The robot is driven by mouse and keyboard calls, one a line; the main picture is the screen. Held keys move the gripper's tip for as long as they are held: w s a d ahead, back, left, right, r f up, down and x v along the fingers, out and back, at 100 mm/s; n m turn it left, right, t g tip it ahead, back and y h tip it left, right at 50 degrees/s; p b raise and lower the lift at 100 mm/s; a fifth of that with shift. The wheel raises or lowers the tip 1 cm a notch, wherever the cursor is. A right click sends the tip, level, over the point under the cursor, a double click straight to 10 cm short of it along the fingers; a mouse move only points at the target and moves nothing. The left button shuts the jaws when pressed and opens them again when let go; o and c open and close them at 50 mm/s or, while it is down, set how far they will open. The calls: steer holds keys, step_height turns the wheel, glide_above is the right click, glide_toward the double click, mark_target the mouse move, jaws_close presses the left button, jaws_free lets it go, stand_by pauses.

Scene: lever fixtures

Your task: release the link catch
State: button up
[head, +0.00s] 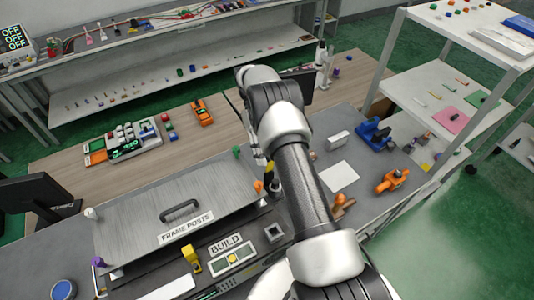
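No part in the head view is labelled as the link catch, and I cannot tell which one it is. A grey plate marked FRAME POSTS (150,228) with a dark handle (180,211) lies on the bench at the lower left. Small coloured knobs stand at its corners, among them a purple one (98,262), a white one (91,213) and a green one (237,153). A yellow lever-like part (191,258) stands in front of the plate, beside the BUILD panel (238,258). My gripper is mostly hidden behind my arm near the plate's right end; its fingers cannot be made out.
A blue fixture (374,134), an orange fixture (391,180) and a white card (339,177) are on the bench right of my arm. An orange toy car (202,112) and a small device (133,140) sit on the wooden table behind. A white shelf rack (440,92) stands at right.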

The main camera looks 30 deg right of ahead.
step_height(320, 180, up, 10)
stand_by(0.6)
steer(key=d+r+m+t+y+p, duration=0.1)
steer(key=d+r+t, duration=0.3)
steer(key=r+t, duration=0.45)
steer(key=shift+t, duration=0.25)
steer(key=a+f, duration=0.1)
steer(key=f, duration=0.4)
steer(key=a+f, duration=0.1)
steer(key=f, duration=0.5)
steer(key=a+f, duration=0.1)
steer(key=f, duration=0.5)
steer(key=shift+s+a+f, duration=0.1)
steer(key=shift+a+f, duration=0.05)
steer(key=shift+a, duration=0.25)
steer(key=shift+c, duration=0.5)
